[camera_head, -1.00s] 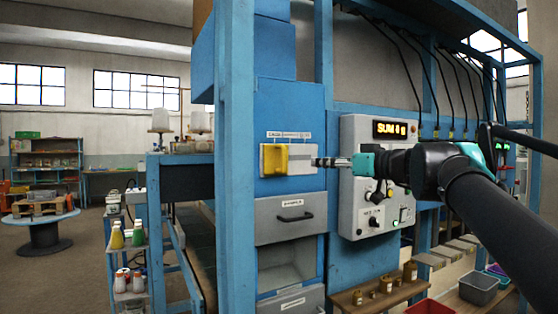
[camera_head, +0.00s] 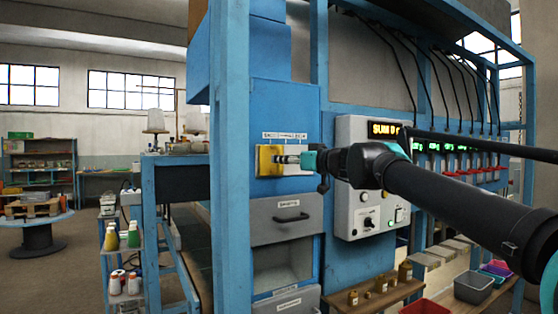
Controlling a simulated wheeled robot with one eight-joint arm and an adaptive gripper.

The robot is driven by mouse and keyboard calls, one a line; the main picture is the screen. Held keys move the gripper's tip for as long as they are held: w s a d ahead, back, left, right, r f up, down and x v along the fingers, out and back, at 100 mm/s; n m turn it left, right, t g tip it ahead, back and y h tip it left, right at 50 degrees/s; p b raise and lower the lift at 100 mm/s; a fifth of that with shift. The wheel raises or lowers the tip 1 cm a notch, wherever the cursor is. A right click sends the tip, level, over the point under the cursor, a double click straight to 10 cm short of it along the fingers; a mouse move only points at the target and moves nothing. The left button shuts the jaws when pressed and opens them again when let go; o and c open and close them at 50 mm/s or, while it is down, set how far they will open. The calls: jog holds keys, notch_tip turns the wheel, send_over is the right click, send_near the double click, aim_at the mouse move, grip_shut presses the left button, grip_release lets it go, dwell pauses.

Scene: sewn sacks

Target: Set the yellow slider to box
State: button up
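The yellow slider (camera_head: 267,160) sits at the left end of its pale plate (camera_head: 299,171) on the blue cabinet front. A label strip (camera_head: 285,135) with small text runs above the plate; I cannot read it surely. My gripper (camera_head: 281,159) reaches in from the right, in front of the plate, with its tips at the slider's right side. I cannot tell if it touches the slider. The fingers are too small to tell whether they are open or shut.
A grey control panel (camera_head: 362,221) with knobs and a lit display (camera_head: 384,129) stands right of the slider, partly behind my arm. A drawer (camera_head: 287,217) with a dark handle is below. A blue post (camera_head: 230,190) stands close on the left.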

jog(key=shift+x, duration=1.4)
grip_shut()
